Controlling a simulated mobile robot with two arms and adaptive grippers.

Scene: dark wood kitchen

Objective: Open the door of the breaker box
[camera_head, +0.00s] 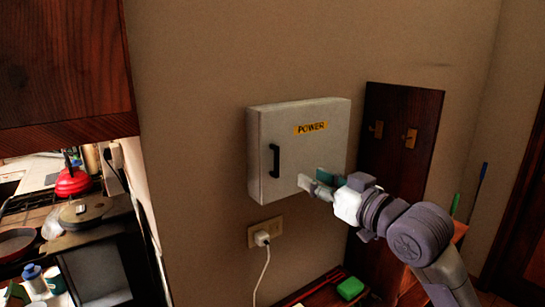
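The breaker box (330,160) is a pale grey-white box on the wall with a yellow "POWER" label (311,128). Its front door (290,145) looks closed. A dark vertical handle (274,160) is on the left side of the door. My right gripper (313,181) is in front of the lower right part of the door, to the right of the handle and apart from it. Its fingers are spread with nothing between them. It hides a small part of the lower door. My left gripper is not in view.
A wall socket (265,232) with a white plug and cable is below the box. A dark wood board (400,140) with brass hooks stands to the right. A green sponge (350,288) lies below. A wooden cabinet (65,70) and stove (85,213) are at the left.

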